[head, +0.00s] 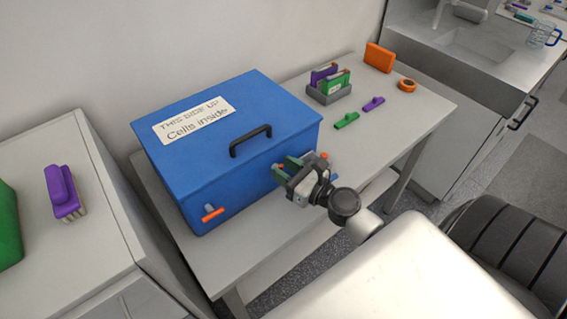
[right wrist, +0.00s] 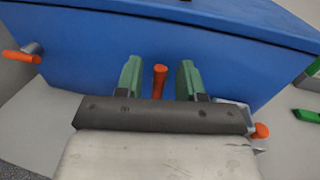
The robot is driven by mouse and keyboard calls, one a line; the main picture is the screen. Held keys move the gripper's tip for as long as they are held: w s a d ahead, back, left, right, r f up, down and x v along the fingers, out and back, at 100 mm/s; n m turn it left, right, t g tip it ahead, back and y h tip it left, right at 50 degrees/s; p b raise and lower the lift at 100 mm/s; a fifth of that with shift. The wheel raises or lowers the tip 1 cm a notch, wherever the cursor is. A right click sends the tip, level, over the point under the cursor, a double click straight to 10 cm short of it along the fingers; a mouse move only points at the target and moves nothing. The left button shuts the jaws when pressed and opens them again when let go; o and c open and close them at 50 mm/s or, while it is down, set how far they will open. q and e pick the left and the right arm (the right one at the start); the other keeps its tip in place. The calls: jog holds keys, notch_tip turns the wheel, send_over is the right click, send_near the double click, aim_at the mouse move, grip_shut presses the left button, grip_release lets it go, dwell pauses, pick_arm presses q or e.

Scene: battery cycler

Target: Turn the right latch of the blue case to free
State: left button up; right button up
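The blue case (head: 190,180) stands shut on the table, with a label and a black handle on its lid. Its left latch (head: 212,214) has an orange bar and sits low on the front; it also shows in the right wrist view (right wrist: 22,57). My right gripper (head: 283,170) is at the right half of the front. In the right wrist view its green fingers (right wrist: 159,82) are open, either side of an upright orange piece (right wrist: 159,78), with gaps. Another orange end (right wrist: 260,130) shows right of the gripper body. I cannot tell how these join the right latch, partly hidden. My left gripper is out of view.
Right of the case are a grey holder (head: 345,95) with purple and green pieces, a green clip (head: 346,121), a purple clip (head: 373,104), an orange box (head: 379,57) and an orange ring (head: 407,85). A white cabinet (head: 100,230) with a purple brush (head: 64,190) stands left.

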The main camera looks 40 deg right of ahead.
jog(key=shift+w+a, duration=0.1)
jog(key=shift+w, duration=0.2)
grip_shut()
